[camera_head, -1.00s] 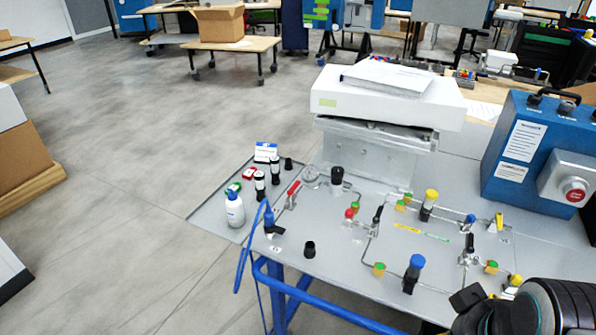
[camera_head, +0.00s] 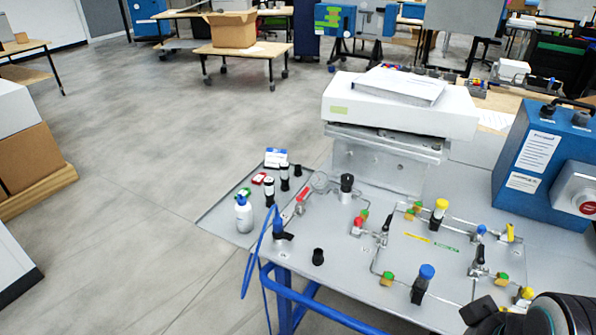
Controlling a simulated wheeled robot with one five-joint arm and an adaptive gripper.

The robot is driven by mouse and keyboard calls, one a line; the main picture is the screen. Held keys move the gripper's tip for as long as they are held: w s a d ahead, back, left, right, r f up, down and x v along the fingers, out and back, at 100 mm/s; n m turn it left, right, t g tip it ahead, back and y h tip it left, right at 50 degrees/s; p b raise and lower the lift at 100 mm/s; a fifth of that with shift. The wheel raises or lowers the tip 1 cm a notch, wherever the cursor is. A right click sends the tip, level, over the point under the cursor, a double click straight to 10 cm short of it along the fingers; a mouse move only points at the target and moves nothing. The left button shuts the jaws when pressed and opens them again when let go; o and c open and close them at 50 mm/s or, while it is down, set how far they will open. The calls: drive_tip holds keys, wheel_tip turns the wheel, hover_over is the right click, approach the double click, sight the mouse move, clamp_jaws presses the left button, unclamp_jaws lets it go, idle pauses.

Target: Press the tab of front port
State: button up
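The analyser panel (camera_head: 345,270) is a grey tabletop with tubes, valves and fittings. At its front left corner a fitting with a blue upper part and a black lever-like piece (camera_head: 281,232) has a blue hose (camera_head: 250,262) hanging from it. This may be the front port; I cannot make out a separate tab. A black cap-like post (camera_head: 318,257) stands to its right. My gripper (camera_head: 487,312) shows only as dark parts at the lower right, cut off by the edge. It is well to the right of the blue fitting. Its fingers cannot be made out.
A white bottle (camera_head: 244,215) and black-capped vials stand at the panel's left. Blue- and yellow-knobbed valves (camera_head: 423,283) rise from the panel near my arm. A white instrument (camera_head: 400,108) and a blue box with a red button (camera_head: 530,150) stand behind.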

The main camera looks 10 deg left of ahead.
clamp_jaws()
drive_tip(key=shift+c, duration=1.1)
unclamp_jaws()
